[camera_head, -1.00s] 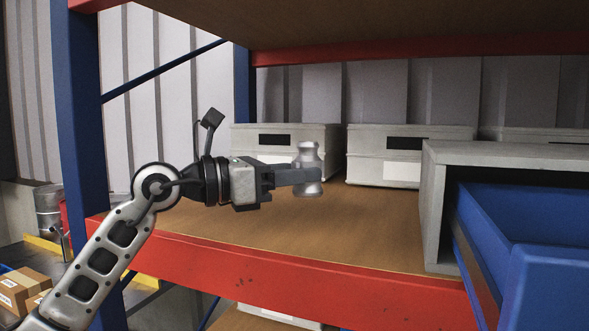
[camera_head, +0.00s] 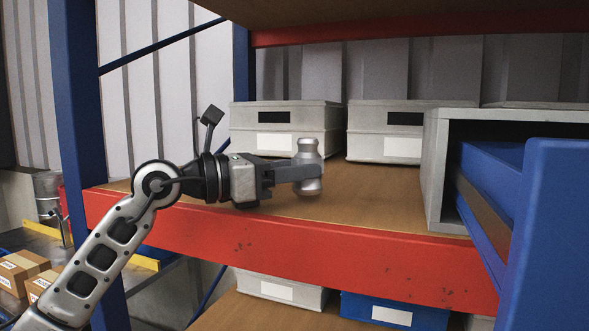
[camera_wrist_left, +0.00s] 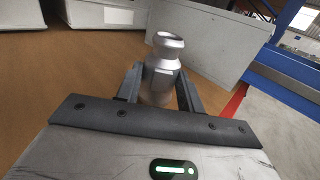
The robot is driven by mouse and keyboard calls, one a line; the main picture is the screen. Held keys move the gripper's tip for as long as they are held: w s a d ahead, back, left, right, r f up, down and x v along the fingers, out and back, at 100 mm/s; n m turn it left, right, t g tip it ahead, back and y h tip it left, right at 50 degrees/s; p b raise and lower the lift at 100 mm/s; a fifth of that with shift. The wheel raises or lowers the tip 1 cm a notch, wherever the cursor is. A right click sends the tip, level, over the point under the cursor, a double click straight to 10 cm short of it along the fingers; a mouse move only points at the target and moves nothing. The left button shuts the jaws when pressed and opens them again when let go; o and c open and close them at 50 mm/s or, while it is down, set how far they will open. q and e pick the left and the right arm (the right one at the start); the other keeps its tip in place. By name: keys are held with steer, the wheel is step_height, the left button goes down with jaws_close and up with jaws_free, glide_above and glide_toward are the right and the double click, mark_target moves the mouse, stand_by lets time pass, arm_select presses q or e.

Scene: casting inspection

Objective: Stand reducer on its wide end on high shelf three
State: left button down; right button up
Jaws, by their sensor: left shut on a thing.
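The reducer (camera_head: 308,168) is a silver-grey metal piece held about upright in my left gripper (camera_head: 296,174). The gripper is shut on its body, with the arm reaching in level from the left. In the left wrist view the reducer (camera_wrist_left: 163,62) stands between the two dark fingers (camera_wrist_left: 158,88), its narrow lipped end up and its wider body down. Its lower end is hidden there. It is over the front part of the brown shelf board (camera_head: 375,205). I cannot tell whether its bottom touches the board. My right gripper is not in view.
Two grey lidded boxes (camera_head: 285,130) (camera_head: 385,145) stand behind on the shelf. A red beam (camera_head: 300,255) edges the shelf; a blue post (camera_head: 80,110) is left. Board around the reducer is clear.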

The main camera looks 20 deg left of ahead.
arm_select(q)
steer(key=shift+f, duration=0.2)
steer(key=c, duration=0.8)
jaws_free()
step_height(320, 180, up, 3)
steer(key=shift+r+b, duration=0.15)
steer(key=shift+b, duration=0.2)
steer(key=s+d+r, duration=0.1)
steer(key=s+r, duration=0.2)
steer(key=s, duration=0.1)
steer(key=s+d+r, duration=0.2)
steer(key=s+r, duration=0.1)
steer(key=s, duration=0.2)
steer(key=s+d+r+b, duration=0.1)
steer(key=s+r, duration=0.2)
steer(key=s, duration=0.1)
steer(key=shift+s+d+r, duration=0.2)
steer(key=shift+r, duration=0.2)
